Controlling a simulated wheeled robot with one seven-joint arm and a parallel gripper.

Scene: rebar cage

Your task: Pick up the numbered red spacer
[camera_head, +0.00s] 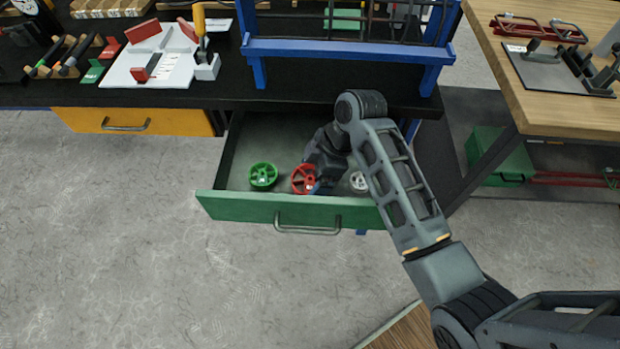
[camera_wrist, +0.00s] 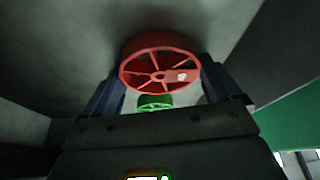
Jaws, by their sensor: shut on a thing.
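The red spacer (camera_head: 304,179) is a spoked wheel in the open green drawer (camera_head: 258,207). In the wrist view the red spacer (camera_wrist: 160,72) sits between the two fingers of my gripper (camera_wrist: 160,90), with a small white mark on one spoke. My gripper (camera_head: 318,186) is shut on it. I cannot tell whether the spacer touches the drawer floor. A green spacer (camera_head: 263,176) lies to its left in the drawer, and it also shows behind the red one in the wrist view (camera_wrist: 155,103).
A white spacer (camera_head: 359,181) is in the drawer to the right, partly behind my arm. A blue frame (camera_head: 340,49) stands on the black bench above. A closed yellow drawer (camera_head: 135,122) is at left. A wooden table (camera_head: 560,95) stands at right.

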